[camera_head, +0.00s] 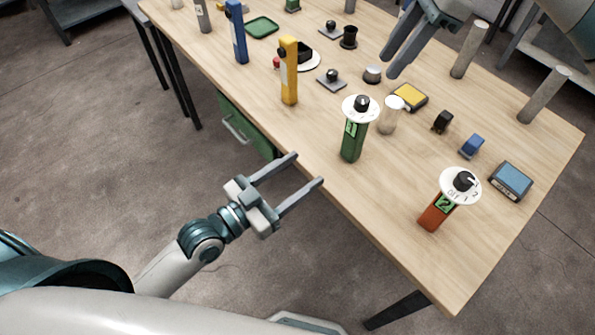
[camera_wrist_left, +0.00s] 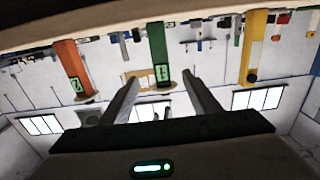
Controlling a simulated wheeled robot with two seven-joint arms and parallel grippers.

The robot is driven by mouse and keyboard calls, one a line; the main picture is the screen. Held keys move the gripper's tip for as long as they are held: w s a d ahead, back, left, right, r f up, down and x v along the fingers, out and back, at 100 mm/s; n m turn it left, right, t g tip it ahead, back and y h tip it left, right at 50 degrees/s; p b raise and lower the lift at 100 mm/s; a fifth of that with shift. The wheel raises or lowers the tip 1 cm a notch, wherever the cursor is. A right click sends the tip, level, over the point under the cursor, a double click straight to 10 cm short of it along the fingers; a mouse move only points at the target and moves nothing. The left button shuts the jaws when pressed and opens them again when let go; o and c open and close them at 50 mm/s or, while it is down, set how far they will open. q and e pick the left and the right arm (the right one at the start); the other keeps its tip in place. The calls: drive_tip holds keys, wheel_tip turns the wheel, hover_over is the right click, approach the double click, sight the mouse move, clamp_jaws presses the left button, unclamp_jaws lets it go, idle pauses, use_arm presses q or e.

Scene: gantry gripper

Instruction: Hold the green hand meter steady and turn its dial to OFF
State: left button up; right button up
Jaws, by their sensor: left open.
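The green hand meter (camera_head: 352,142) stands upright near the front edge of the table, with a "1" label on its face. Its white dial (camera_head: 350,112) with a black knob (camera_head: 362,103) sits on top; the knob's setting is too small to read. My left gripper (camera_head: 309,168) is open and empty, in front of the table edge to the left of the meter. The left wrist view shows the green meter (camera_wrist_left: 158,50) upside down beyond the open fingers (camera_wrist_left: 162,76). My right gripper (camera_head: 389,66) is open and empty above the back of the table.
An orange meter (camera_head: 434,218) labelled 2 with a similar dial stands to the right. Yellow (camera_head: 289,80) and blue (camera_head: 239,40) upright handles stand to the left. A pale cylinder (camera_head: 388,122) and yellow box (camera_head: 411,97) are close behind the green meter.

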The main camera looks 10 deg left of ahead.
sight(349, 137)
use_arm(q)
drive_tip(key=shift+w+d, duration=0.1)
drive_tip(key=shift+w, duration=0.05)
drive_tip(key=x, duration=1.7)
